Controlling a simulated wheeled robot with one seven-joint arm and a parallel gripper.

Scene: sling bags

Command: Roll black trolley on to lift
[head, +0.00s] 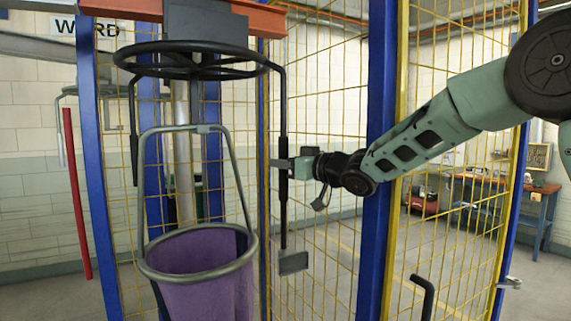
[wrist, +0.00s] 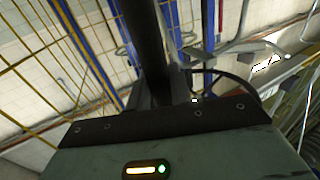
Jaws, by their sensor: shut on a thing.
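A black frame with a round wheel-like ring (head: 190,60) stands high at the left, around a grey upright post. I take it to be the black trolley. Black bars hang from its rim; the right one ends in a small flat plate (head: 293,263). My gripper (head: 283,168), reaching in from the right, is shut on this right bar (head: 283,205). In the wrist view the black bar (wrist: 144,40) runs down to my gripper; the fingertips are largely hidden. An orange-red beam (head: 145,10) and blue uprights stand at the ring. I cannot tell which part is the lift.
A purple bag (head: 205,275) with a grey rim and tall grey handle hangs in front of the post. Yellow mesh panels (head: 320,130) and a blue post (head: 376,230) stand close behind my arm. A red pole (head: 75,190) is at left, a workbench (head: 505,200) far right.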

